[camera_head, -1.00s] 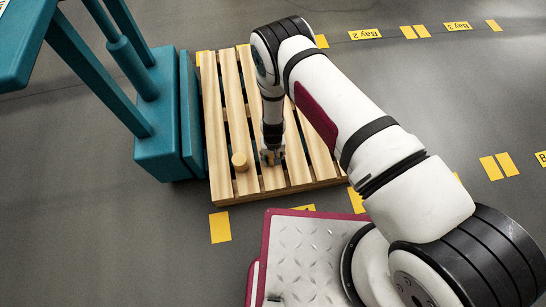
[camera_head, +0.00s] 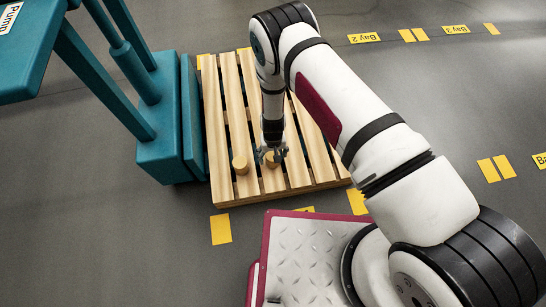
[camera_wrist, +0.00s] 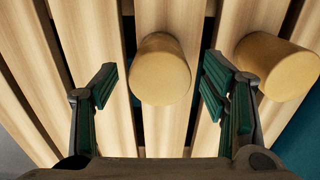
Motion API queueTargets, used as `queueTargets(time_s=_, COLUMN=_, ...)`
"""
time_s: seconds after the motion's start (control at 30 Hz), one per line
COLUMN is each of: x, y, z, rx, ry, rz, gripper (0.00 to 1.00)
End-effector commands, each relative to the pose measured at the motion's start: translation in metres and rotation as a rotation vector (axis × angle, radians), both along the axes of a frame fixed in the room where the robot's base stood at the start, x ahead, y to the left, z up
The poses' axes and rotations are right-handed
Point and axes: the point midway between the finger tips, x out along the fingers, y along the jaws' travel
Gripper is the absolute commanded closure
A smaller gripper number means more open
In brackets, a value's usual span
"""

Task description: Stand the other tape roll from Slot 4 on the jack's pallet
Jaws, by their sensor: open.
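Two tan tape rolls stand side by side on the wooden pallet (camera_head: 300,172). One tape roll (camera_head: 240,164) is at the left in the head view and at the right in the wrist view (camera_wrist: 276,68). The other tape roll (camera_head: 272,160) is below my gripper (camera_head: 271,152); it shows in the wrist view (camera_wrist: 160,70) between and just beyond the fingertips. My gripper is open, with a gap between each finger and this roll in the wrist view. The roll stands on the slats and is partly hidden by the fingers in the head view.
A teal jack or pump (camera_head: 168,140) stands against the pallet's left side. Yellow floor marks (camera_head: 221,229) and bay labels (camera_head: 364,38) lie around it. The right and far slats of the pallet look clear, though my arm covers part of them.

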Motion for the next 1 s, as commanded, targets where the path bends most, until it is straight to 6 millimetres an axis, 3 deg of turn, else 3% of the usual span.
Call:
queueTargets(time_s=0.03, x=0.001, y=0.001, z=0.016, rx=0.002, ry=-0.002, rz=-0.001, gripper=0.33)
queueTargets(time_s=0.1, x=0.0, y=0.0, z=0.03, rx=0.001, ry=-0.001, rz=-0.002, gripper=0.33)
queueTargets(time_s=0.3, x=0.0, y=0.0, z=0.062, rx=0.0, ry=0.0, rz=-0.001, gripper=0.33)
queueTargets(time_s=0.83, x=0.003, y=0.001, z=0.083, rx=0.003, ry=-0.001, rz=-0.004, gripper=0.33)
queueTargets(time_s=0.93, x=0.015, y=0.003, z=0.108, rx=0.018, ry=-0.002, rz=-0.013, gripper=0.33)
queueTargets(time_s=1.0, x=0.025, y=0.004, z=0.138, rx=0.033, ry=0.0, rz=-0.023, gripper=0.33)
